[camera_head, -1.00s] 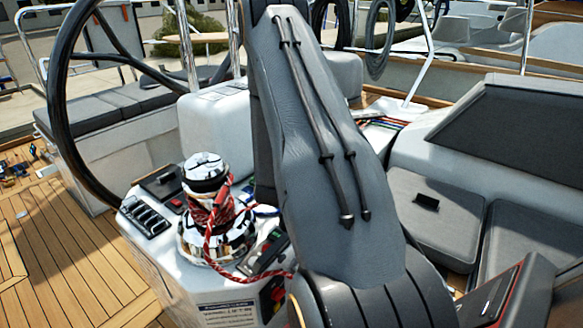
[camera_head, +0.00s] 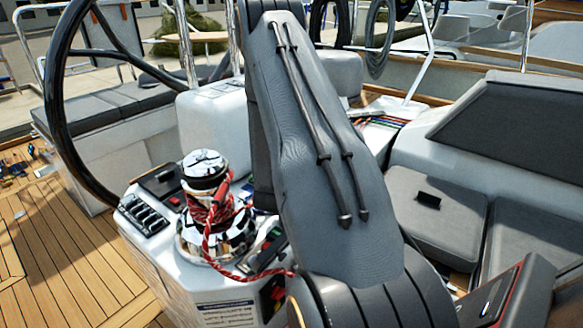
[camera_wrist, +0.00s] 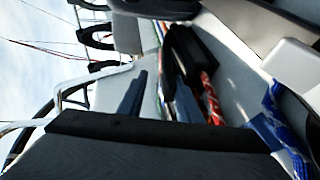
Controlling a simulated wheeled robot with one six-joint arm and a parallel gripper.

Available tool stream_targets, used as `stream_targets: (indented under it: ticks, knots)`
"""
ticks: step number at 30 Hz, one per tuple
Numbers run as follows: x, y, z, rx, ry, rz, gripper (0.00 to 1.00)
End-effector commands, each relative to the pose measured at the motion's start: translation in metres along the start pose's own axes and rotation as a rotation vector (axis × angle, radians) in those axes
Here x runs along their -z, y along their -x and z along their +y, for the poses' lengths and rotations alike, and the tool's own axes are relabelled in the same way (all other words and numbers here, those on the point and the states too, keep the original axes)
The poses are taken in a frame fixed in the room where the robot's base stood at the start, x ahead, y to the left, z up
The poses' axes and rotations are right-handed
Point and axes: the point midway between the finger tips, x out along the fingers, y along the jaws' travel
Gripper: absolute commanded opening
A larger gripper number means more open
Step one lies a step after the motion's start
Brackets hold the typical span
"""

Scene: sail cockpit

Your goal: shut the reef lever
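In the wrist view, a black rope clutch with a long dark lever (camera_wrist: 190,55) lies beside a red-and-white rope (camera_wrist: 210,96). I cannot tell for certain whether this is the reef lever, or how far it is open. A blue rope (camera_wrist: 288,135) lies at the right of that view. My arm covers the middle of the head view. My gripper's fingers do not show clearly in either view.
A black steering wheel (camera_head: 53,100) stands at the left. Dark grey cushions (camera_head: 435,205) lie at the right. Coloured lines (camera_head: 385,121) run behind my arm. A large dark padded surface (camera_wrist: 150,155) fills the bottom of the wrist view. Teak deck (camera_head: 60,260) is open at the lower left.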

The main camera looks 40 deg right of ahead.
Motion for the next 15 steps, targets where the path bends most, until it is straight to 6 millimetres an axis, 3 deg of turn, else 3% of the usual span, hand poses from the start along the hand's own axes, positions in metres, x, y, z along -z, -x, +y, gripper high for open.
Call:
stream_targets:
  ticks: [7, 15]
  knots:
    - [0.001, 0.007, 0.0, 0.0, 0.001, 0.001, 0.31]
    - [0.001, 0.049, 0.0, 0.0, 0.001, 0.002, 0.31]
